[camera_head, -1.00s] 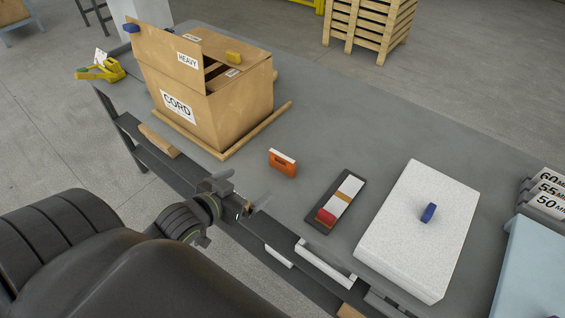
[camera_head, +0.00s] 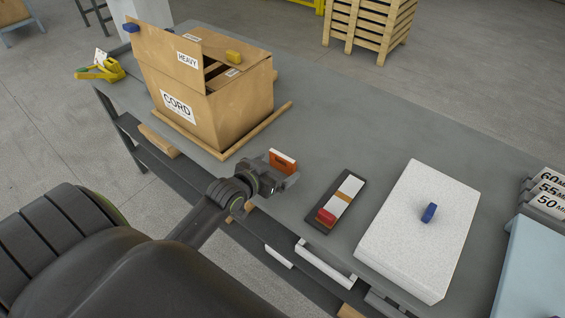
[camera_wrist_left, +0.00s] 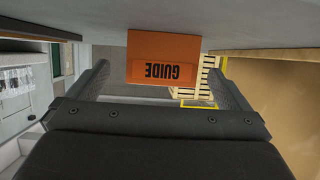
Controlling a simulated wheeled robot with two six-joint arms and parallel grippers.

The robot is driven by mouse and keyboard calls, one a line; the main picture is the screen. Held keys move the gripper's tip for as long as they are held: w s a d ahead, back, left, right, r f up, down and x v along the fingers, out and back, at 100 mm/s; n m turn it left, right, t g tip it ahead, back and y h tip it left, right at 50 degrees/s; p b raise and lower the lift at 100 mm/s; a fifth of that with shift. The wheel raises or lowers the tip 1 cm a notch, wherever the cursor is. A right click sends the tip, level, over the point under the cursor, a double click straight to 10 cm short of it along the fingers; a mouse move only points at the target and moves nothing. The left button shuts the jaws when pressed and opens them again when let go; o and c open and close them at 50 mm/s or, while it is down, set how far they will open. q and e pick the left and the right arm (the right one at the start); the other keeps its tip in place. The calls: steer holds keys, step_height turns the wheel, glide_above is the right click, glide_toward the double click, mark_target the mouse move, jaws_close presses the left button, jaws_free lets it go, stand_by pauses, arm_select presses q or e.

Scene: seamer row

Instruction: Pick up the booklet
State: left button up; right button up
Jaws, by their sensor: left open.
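The booklet (camera_head: 282,160) is small and orange with a pale top edge and stands on the grey table near its front edge. In the left wrist view the orange booklet (camera_wrist_left: 162,60) shows the word GUIDE, upside down, between the fingers. My left gripper (camera_head: 284,176) is right in front of the booklet and hides its lower part. In the left wrist view my left gripper (camera_wrist_left: 165,85) is open, with one finger on each side of the booklet and a gap at both sides. My right gripper is not in view.
A cardboard box (camera_head: 225,100) marked CORD stands behind and left, inside a wooden edging. A dark tray (camera_head: 330,225) with red and white pieces lies to the right, then a white block (camera_head: 415,240) with a blue piece on it. The table (camera_head: 350,130) behind is clear.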

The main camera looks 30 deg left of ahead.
mark_target(281, 164)
arm_select(q)
steer(key=shift+f+x, duration=0.25)
steer(key=shift+x, duration=2.1)
steer(key=shift+s+a, duration=0.1)
steer(key=shift+a, duration=0.1)
steer(key=c, duration=1)
